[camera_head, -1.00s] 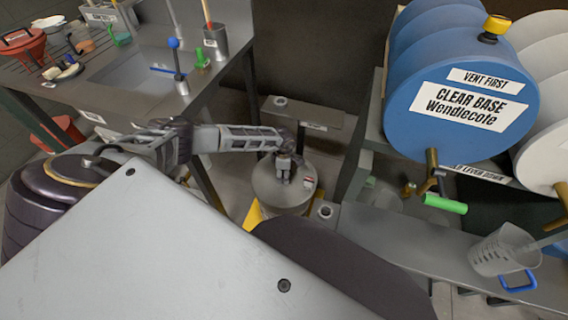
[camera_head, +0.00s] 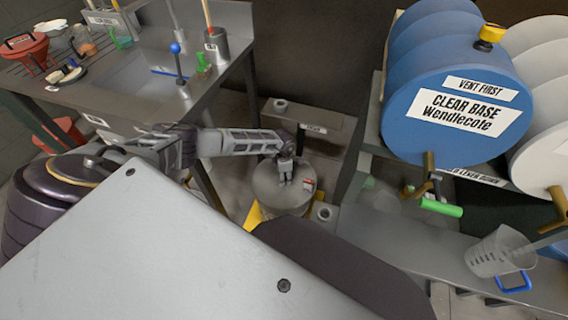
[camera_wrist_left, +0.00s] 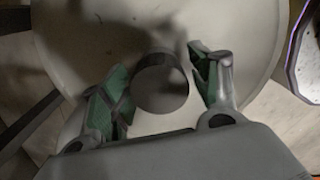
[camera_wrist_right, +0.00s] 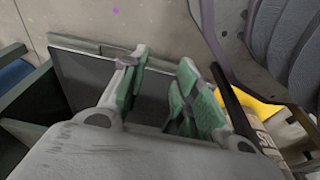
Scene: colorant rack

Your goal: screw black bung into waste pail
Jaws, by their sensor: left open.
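The waste pail (camera_head: 266,192) stands low on the floor, with a round grey lid and a small red-and-white label. My left gripper (camera_head: 285,178) points down at the middle of the lid. In the left wrist view my left gripper (camera_wrist_left: 160,92) is open, its green-padded fingers on both sides of a dark round piece (camera_wrist_left: 160,88) on the pale lid. This looks like the black bung; whether it touches a finger or how deep it sits, I cannot tell. My right gripper (camera_wrist_right: 160,88) is open and empty in the right wrist view, before a dark panel.
A grey bench with a sink (camera_head: 150,80) stands at the left. A blue drum (camera_head: 450,90) lies on a rack at the right, with a green-handled tap below. A clear jug (camera_head: 494,252) stands on the low shelf. A grey step-like shelf (camera_head: 310,122) is behind the pail.

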